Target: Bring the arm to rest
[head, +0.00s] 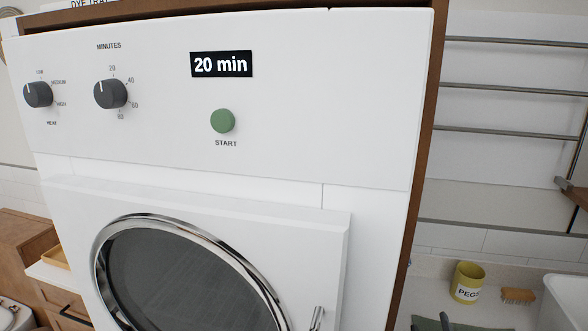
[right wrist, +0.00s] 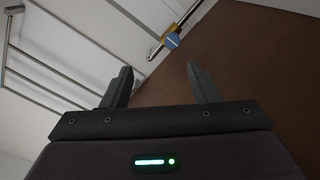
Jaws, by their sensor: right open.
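My right gripper (head: 431,323) shows only as dark fingertips at the bottom edge of the head view, right of the dryer cabinet's brown side. In the right wrist view the right gripper (right wrist: 160,80) is open, with its two fingers wide apart and nothing between them. Most of the right arm is out of the head view. My left gripper is not in view. The white dryer (head: 300,110) fills the middle of the head view, with a green start button (head: 223,121), a "20 min" display (head: 221,64) and a round-windowed door (head: 335,250) that looks shut.
A brown side panel (right wrist: 250,60) is close beyond the fingers in the right wrist view. A metal rack (head: 510,87) hangs on the right wall. Below it are a yellow PEGS pot (head: 468,282), a brush (head: 518,296) and a white basin (head: 565,303).

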